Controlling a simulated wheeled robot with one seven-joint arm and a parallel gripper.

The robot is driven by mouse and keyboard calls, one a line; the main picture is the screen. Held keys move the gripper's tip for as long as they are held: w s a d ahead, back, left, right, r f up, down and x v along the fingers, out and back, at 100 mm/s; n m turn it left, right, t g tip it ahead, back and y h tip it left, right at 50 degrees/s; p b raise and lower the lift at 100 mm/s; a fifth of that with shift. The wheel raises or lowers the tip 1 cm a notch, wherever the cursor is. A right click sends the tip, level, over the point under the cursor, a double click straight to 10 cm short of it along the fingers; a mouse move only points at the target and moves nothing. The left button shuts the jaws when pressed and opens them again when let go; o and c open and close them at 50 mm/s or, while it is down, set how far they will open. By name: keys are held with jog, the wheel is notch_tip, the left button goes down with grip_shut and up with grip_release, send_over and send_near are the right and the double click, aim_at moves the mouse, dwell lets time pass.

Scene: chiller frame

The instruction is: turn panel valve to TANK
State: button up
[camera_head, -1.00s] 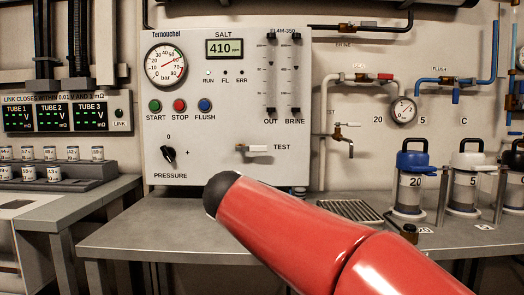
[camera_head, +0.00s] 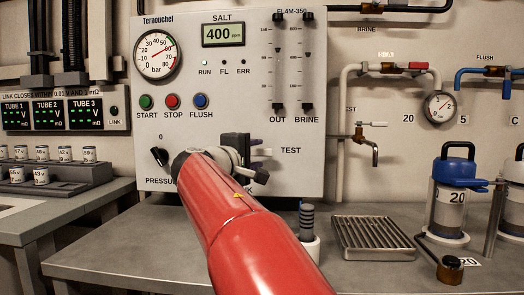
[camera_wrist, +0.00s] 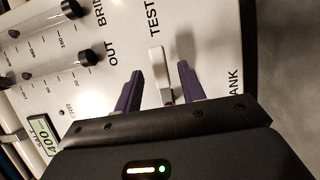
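The panel valve's white lever (camera_head: 262,153) is on the white control panel and points right, toward the TEST label (camera_head: 290,150). In the wrist view the lever (camera_wrist: 156,58) stands between my gripper's two purple fingers (camera_wrist: 160,88). Gaps show on both sides, and the lever is nearer the right finger. My gripper (camera_head: 242,152) is open at the valve in the head view, where my red arm hides part of it. The TANK label (camera_wrist: 232,85) is partly covered; only its end shows in each view.
A pressure knob (camera_head: 160,157) is left of my gripper. Above are start, stop and flush buttons (camera_head: 201,101) and a salt display (camera_head: 223,34) reading 400. A grey cylinder (camera_head: 307,222) in a white holder stands below the panel. A drain grate (camera_head: 374,238) and blue-topped canister (camera_head: 452,195) are right.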

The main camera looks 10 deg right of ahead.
aim_at(260, 153)
jog(key=shift+x, duration=1.6)
jog(key=shift+c, duration=0.4)
grip_shut()
